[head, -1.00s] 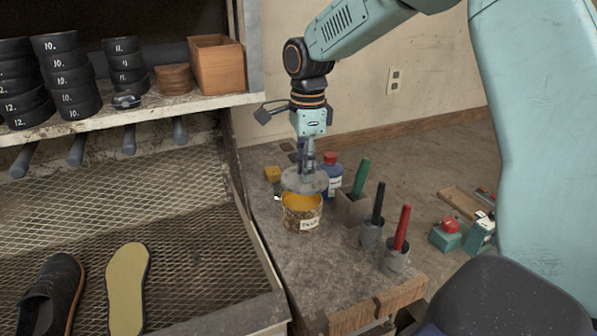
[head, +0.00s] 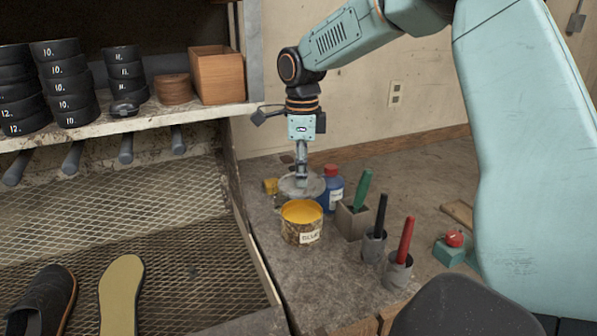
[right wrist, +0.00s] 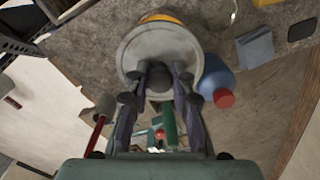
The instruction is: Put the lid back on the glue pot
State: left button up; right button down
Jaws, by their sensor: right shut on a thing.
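The glue pot (head: 301,232) stands upright on the bench, with a label on its front and yellow glue showing in its open top. My right gripper (head: 302,178) is shut on the knob of the round grey lid (head: 314,190). In the head view the lid appears just behind the pot's rim, and its exact height is hard to tell. In the right wrist view the lid (right wrist: 175,42) covers most of the pot, with a yellow strip of the pot (right wrist: 162,17) showing beyond it. The gripper fingers (right wrist: 158,82) close around the knob there. My left gripper is not visible.
A blue bottle with a red cap (head: 333,190) stands close right of the lid. A green-handled tool in a square holder (head: 352,221) and black and red tools in cups stand farther right. A yellow block (head: 271,186) lies left.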

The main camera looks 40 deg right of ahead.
jog(key=shift+s+d+f+b, duration=0.15)
jog(key=shift+d+f+b, duration=0.05)
jog(key=shift+f+b, duration=0.4)
jog(key=f+b, duration=0.2)
jog(key=shift+w+a+f+b, duration=0.25)
jog(key=shift+a+f+b, duration=0.05)
jog(key=shift+f+b, duration=0.1)
jog(key=shift+s+d+f, duration=0.2)
jog(key=shift+f, duration=0.8)
jog(key=shift+w+a, duration=0.1)
jog(key=shift+w, duration=0.05)
